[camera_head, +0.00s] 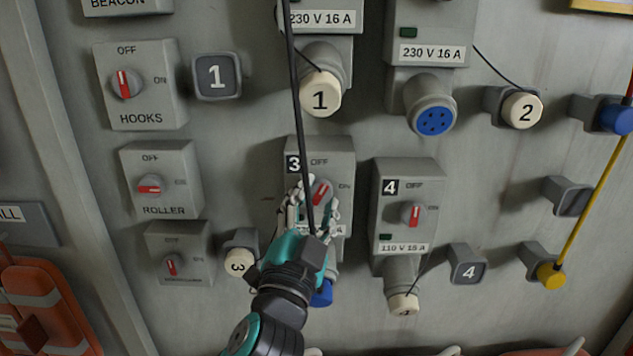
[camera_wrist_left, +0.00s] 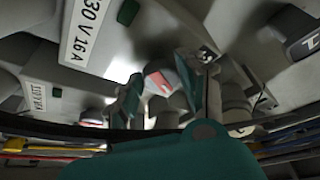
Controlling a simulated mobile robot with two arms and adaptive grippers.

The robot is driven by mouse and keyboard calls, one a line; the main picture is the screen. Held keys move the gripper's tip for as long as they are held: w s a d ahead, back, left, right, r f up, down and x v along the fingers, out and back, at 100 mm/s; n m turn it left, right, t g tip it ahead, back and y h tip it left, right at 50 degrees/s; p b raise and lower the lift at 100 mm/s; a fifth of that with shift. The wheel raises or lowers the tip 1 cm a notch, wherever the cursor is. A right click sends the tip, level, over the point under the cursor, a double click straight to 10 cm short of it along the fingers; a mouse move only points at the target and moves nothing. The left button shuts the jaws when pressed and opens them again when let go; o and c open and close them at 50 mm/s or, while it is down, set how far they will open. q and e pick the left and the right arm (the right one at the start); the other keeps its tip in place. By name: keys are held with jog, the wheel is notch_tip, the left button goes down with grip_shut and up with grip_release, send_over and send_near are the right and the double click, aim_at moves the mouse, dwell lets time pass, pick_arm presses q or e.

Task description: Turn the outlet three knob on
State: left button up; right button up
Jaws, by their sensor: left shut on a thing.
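The outlet three box (camera_head: 339,152) is grey with a black "3" plate and OFF and ON labels. Its knob (camera_head: 321,190) is round and grey with a red pointer, which leans slightly to the right of upright, and is partly covered by my fingers. My left gripper (camera_head: 315,205) is shut on this knob from below. In the left wrist view the red and white knob (camera_wrist_left: 159,84) sits between the two teal fingers (camera_wrist_left: 160,93). The lower part of the box is hidden behind my gripper. My right gripper is not in view.
The outlet four box (camera_head: 399,176) is close on the right, its knob pointer near upright. The roller switch (camera_head: 150,185) and hooks switch (camera_head: 125,83) are on the left. A dark cable (camera_head: 296,90) runs down in front of outlet three. A blue socket (camera_head: 433,118) is above right.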

pick_arm(q)
jog(key=m+g+p, duration=0.1)
jog(key=m+p, duration=0.2)
jog(key=p, duration=0.1)
jog(key=r+m+g+h+p, duration=0.1)
jog(key=m+p, duration=0.2)
jog(key=p, duration=0.1)
jog(key=m+g+p, duration=0.1)
jog(key=m+p, duration=0.2)
jog(key=p, duration=0.2)
jog(key=shift+a+r+m+g+h, duration=0.2)
jog(key=shift+m+g+h, duration=0.1)
jog(key=shift+m+h, duration=0.1)
jog(key=shift+m+g+p, duration=0.3)
jog(key=shift+m+p, duration=0.2)
jog(key=shift+m, duration=0.2)
jog(key=shift+f+m+g+y, duration=0.15)
jog(key=shift+m+g+y, duration=0.2)
jog(key=shift+m, duration=0.85)
jog(key=o, duration=1.2)
jog(key=v, duration=0.7)
jog(key=shift+s+a, duration=0.15)
jog(key=shift+s, duration=0.05)
